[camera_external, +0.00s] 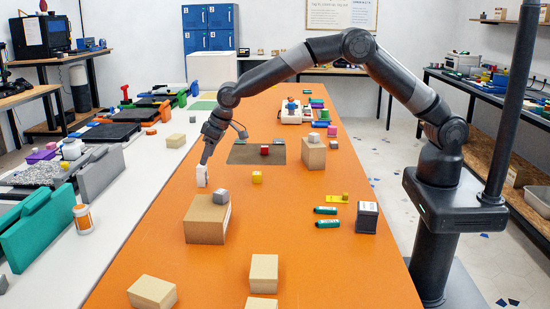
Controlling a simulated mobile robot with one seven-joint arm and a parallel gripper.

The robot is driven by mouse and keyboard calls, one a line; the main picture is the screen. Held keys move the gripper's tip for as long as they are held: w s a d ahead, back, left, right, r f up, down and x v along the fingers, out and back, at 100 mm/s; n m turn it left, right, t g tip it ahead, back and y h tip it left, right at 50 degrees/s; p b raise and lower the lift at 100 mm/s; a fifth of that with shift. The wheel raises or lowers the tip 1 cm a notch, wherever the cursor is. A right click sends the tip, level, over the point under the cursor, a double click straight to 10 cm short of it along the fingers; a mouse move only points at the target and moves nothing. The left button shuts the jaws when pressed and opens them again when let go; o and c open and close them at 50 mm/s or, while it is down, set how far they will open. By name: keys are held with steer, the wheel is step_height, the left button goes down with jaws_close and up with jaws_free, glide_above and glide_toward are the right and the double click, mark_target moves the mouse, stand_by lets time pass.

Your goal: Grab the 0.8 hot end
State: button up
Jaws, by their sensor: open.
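Several small coloured blocks that could be hot ends are in view, but no 0.8 marking is legible. A grey block (221,196) sits on a cardboard box (205,222). A yellow block (257,177) stands on the orange table (265,245). A red block (265,151) is on a dark mat (242,155). My gripper (204,160) is open, pointing down near the table's left edge. A small white object (202,176) is directly below it; I cannot tell whether they touch.
More cardboard boxes (264,273) stand at the front. Green cylinders (326,210) and a dark box (367,217) are at the right. Printers and trays (108,133) crowd the white table at left. The orange front right is clear.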

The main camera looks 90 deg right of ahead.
mark_target(200, 171)
steer(key=shift+w+x, duration=0.15)
steer(key=shift+x, duration=1.8)
steer(key=shift+w+x, duration=0.2)
steer(key=shift+x, duration=1.75)
steer(key=shift+d+r, duration=0.1)
steer(key=shift+r, duration=0.05)
steer(key=c, duration=1.1)
